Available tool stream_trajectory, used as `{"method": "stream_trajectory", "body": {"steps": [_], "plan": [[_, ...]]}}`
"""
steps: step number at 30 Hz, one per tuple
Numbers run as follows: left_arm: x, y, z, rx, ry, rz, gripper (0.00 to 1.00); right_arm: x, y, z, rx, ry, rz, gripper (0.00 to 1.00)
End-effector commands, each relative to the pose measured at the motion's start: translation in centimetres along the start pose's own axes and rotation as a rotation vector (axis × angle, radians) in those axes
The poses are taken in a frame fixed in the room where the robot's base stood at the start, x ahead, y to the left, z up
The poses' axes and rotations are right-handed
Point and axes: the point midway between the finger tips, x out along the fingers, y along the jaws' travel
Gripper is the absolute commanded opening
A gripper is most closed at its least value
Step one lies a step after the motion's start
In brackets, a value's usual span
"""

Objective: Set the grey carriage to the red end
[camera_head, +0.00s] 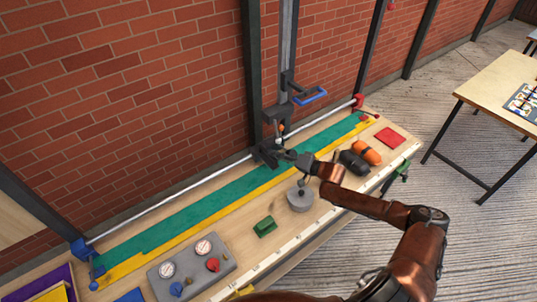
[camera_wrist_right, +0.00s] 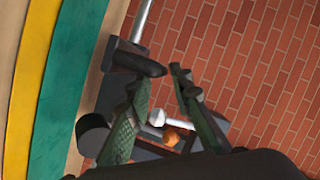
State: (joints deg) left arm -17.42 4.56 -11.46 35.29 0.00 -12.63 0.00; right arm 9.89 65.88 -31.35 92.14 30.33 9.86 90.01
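A silver rail (camera_head: 170,200) runs along the back of the bench, from a blue end block (camera_head: 80,248) at left to a red end block (camera_head: 358,102) at right. The dark grey carriage (camera_head: 268,154) sits on the rail, somewhat nearer the red end. My right gripper (camera_head: 290,155) is at the carriage's right front side. In the wrist view, its two fingers (camera_wrist_right: 160,85) stand apart, with a white knob (camera_wrist_right: 157,117) showing between them; contact cannot be told. The carriage's dark body (camera_wrist_right: 138,58) shows just beyond the fingertips. My left gripper is not in view.
An upright post (camera_head: 287,50) with a blue handle (camera_head: 310,96) rises behind the carriage. On the bench are a round grey weight (camera_head: 300,200), a green block (camera_head: 265,227), black and orange rolls (camera_head: 366,153), a red pad (camera_head: 390,138) and a gauge panel (camera_head: 192,268).

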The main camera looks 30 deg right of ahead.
Motion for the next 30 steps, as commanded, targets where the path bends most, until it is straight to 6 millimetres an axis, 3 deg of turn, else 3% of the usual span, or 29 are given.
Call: {"method": "stream_trajectory", "body": {"steps": [3, 9, 20, 28, 30], "plan": [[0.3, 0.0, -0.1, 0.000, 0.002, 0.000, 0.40, 1.9, 0.0, 0.0, 0.000, 0.001, -0.001, 0.20], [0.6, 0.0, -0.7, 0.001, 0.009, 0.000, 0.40, 3.7, 0.2, 0.0, 0.001, 0.002, 0.003, 0.20], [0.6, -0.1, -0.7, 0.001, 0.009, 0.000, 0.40, 4.1, 0.1, 0.0, 0.000, 0.001, 0.003, 0.19], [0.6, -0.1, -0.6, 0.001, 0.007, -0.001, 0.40, 4.1, 0.1, 0.0, 0.000, 0.001, 0.003, 0.01], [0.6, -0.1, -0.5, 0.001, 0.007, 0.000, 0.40, 4.1, 0.1, 0.0, 0.000, 0.001, 0.003, 0.00]]}}
